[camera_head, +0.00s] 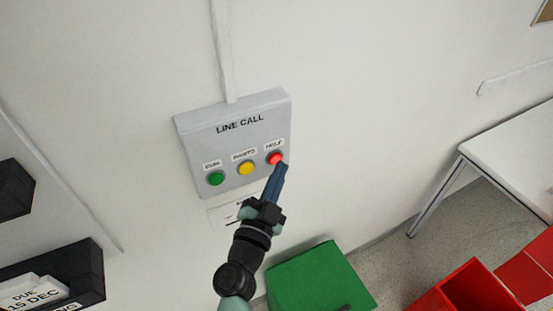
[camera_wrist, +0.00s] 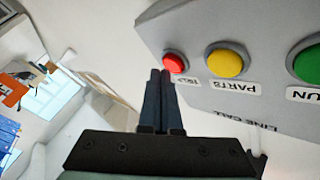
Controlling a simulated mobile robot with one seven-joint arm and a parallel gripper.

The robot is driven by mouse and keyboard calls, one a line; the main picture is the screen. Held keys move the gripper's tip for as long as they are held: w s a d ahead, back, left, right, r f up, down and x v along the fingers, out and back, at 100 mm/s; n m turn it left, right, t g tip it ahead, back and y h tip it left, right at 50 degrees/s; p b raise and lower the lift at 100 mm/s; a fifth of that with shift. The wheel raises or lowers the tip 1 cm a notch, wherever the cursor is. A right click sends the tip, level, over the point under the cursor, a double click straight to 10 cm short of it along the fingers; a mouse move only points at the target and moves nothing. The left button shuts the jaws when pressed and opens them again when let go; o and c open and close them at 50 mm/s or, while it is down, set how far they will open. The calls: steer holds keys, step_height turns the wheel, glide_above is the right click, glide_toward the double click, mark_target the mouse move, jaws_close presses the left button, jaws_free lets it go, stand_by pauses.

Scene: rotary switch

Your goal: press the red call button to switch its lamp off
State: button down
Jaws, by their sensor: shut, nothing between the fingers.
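The red call button (camera_head: 275,159) is at the right end of the row on the grey LINE CALL panel (camera_head: 240,109), under a HELP label. It looks bright red, and in the wrist view the red button (camera_wrist: 175,62) shows just past the fingertips. My gripper (camera_head: 283,166) is shut and empty, its tips right beside the lower right of the red button. In the wrist view my gripper (camera_wrist: 160,72) points at the button's edge. I cannot tell whether the tips touch it.
A yellow button (camera_head: 247,168) and a green button (camera_head: 215,178) sit left of the red one. A conduit (camera_head: 222,50) runs up from the panel. A green box (camera_head: 318,278), red bins (camera_head: 470,290) and a white table (camera_head: 515,150) stand lower right. Black wall trays (camera_head: 50,275) are at left.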

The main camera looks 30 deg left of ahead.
stand_by(0.4)
steer(key=shift+w+a, duration=0.3)
steer(key=shift+a, duration=0.05)
steer(key=shift+s, duration=0.1)
steer(key=shift+s+d+p, duration=0.2)
steer(key=shift+d+p, duration=0.1)
steer(key=shift+p, duration=0.05)
steer(key=s+d, duration=0.3)
steer(key=d, duration=0.1)
steer(key=shift+s+d, duration=0.35)
steer(key=shift+d, duration=0.05)
stand_by(0.4)
stand_by(0.4)
